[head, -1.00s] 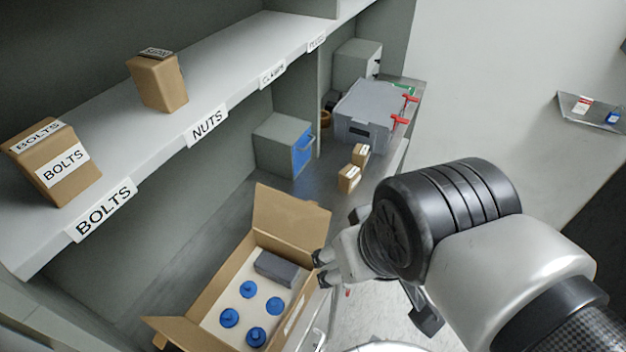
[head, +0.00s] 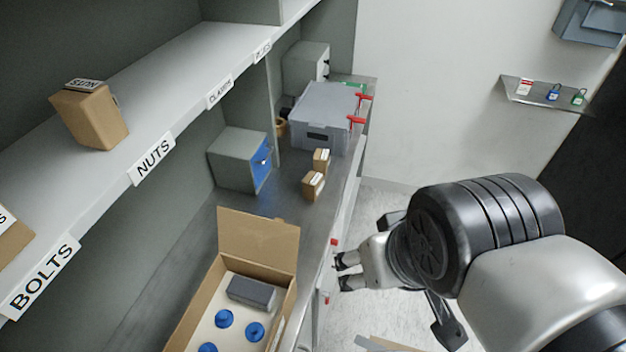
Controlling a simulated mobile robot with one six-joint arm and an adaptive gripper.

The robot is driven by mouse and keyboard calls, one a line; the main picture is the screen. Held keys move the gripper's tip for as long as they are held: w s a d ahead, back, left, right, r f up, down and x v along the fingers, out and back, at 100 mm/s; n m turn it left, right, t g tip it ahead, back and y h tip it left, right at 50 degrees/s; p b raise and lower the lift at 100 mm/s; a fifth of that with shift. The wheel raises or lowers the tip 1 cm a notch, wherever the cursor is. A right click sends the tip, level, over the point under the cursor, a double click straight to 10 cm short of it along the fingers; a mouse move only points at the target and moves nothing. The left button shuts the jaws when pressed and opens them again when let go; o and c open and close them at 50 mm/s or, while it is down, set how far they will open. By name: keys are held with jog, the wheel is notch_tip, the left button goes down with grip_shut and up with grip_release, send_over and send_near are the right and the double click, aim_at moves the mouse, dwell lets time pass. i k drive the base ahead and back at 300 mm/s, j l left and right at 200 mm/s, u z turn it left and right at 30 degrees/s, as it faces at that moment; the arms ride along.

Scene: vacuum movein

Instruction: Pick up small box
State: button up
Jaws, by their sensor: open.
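Two small brown boxes with white labels stand on the metal counter in the head view. The nearer small box (head: 313,186) is in front, and the farther small box (head: 321,160) is just behind it, close to the grey case. My gripper (head: 343,272) is open and empty. In the picture it is to the right of and below the small boxes, over the floor side of the counter edge, apart from them.
An open cardboard box (head: 259,236) with blue-capped items and a dark block stands on the counter. A grey case with red latches (head: 324,118) and a grey cabinet with a blue front (head: 238,160) stand farther back. A shelf (head: 190,92) bears larger boxes (head: 92,116).

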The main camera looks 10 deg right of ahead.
aim_at(312, 184)
jog(key=k, duration=0.4)
jog(key=k+u, duration=0.1)
jog(key=u, duration=0.85)
jog(key=k+j+u, duration=0.1)
jog(key=u, duration=0.4)
jog(key=i+l+u, duration=0.2)
jog(key=l, duration=0.5)
jog(key=l+u, duration=0.15)
jog(key=l, duration=0.55)
jog(key=i+l+u, duration=0.2)
jog(key=l, duration=1.65)
